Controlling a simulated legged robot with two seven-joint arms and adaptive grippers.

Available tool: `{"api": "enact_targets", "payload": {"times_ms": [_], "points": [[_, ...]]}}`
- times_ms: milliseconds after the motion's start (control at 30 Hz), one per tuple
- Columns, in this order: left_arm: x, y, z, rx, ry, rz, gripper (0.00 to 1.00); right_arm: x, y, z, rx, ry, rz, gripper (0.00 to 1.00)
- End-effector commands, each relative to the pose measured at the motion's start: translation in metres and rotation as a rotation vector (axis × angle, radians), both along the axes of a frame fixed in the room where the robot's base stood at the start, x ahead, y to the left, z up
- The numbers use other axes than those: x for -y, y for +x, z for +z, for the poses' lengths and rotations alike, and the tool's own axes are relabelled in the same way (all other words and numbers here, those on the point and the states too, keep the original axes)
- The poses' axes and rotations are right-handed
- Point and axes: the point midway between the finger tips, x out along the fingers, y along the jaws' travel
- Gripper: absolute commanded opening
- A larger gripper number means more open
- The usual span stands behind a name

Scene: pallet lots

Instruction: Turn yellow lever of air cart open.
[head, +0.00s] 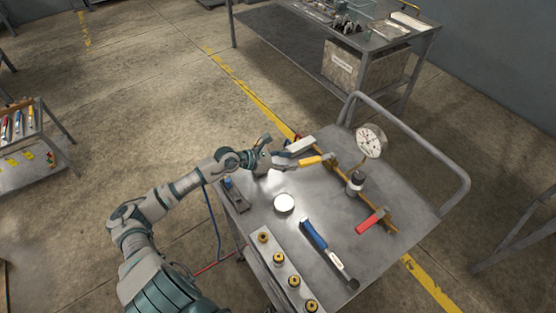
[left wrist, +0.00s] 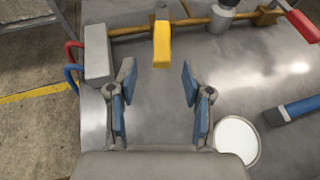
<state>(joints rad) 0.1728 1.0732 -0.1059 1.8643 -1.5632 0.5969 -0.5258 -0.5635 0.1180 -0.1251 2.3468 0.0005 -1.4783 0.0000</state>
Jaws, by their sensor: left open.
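The yellow lever (head: 311,160) sits on a brass pipe (head: 349,174) along the far side of the air cart's grey metal top (head: 305,205). In the left wrist view the yellow lever (left wrist: 162,44) points down toward my gripper, ahead of the gap between the fingers. My left gripper (head: 291,158) is open and empty just left of the lever; its blue-padded fingers (left wrist: 157,88) are apart and do not enclose it. A red lever (head: 371,220) and a round gauge (head: 371,141) also belong to the pipe. My right gripper is not in view.
A blue-handled tool (head: 322,245), a white round disc (head: 284,204) and a strip with several brass fittings (head: 286,272) lie on the cart. A grey box (left wrist: 97,52) with red and blue hoses is left of the lever. The cart's handle (head: 430,145) rises behind.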

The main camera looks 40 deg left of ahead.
Motion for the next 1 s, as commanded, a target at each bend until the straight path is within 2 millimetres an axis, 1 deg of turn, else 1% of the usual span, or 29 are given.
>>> {"api": "enact_targets", "payload": {"times_ms": [33, 100, 300, 433, 700, 733, 767, 800, 867, 900, 933, 967, 1000], "points": [[-0.005, -0.008, 0.0, -0.007, 0.003, -0.001, 0.5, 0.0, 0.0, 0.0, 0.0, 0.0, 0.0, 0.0], [-0.011, -0.017, 0.005, -0.007, 0.004, -0.003, 0.5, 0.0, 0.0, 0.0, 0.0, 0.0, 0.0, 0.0], [-0.021, -0.03, 0.012, -0.006, 0.0, -0.001, 0.5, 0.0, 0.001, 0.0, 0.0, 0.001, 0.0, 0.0], [-0.023, -0.034, 0.015, -0.004, 0.001, -0.002, 0.5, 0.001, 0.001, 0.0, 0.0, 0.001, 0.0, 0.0], [-0.024, -0.035, 0.017, -0.002, 0.0, -0.002, 0.5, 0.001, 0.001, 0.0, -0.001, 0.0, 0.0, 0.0], [-0.024, -0.035, 0.017, -0.002, 0.0, -0.002, 0.47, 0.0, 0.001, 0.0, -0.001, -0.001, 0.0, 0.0], [-0.024, -0.035, 0.017, -0.002, 0.0, -0.002, 0.4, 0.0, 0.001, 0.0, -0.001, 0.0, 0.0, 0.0], [-0.024, -0.035, 0.018, -0.002, 0.0, -0.002, 0.3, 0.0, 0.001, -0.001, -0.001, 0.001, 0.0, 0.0], [-0.024, -0.035, 0.021, 0.0, 0.0, -0.001, 0.15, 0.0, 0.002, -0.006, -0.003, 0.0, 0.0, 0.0], [-0.024, -0.035, 0.026, 0.003, 0.0, -0.002, 0.05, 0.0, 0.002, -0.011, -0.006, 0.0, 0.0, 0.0], [-0.024, -0.035, 0.03, 0.006, 0.0, -0.002, 0.0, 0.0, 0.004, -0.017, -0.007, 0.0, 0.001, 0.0], [-0.024, -0.035, 0.035, 0.008, 0.0, -0.002, 0.0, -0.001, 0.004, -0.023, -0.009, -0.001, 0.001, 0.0], [-0.024, -0.035, 0.043, 0.013, 0.0, -0.002, 0.0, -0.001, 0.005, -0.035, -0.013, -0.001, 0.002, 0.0]]}}
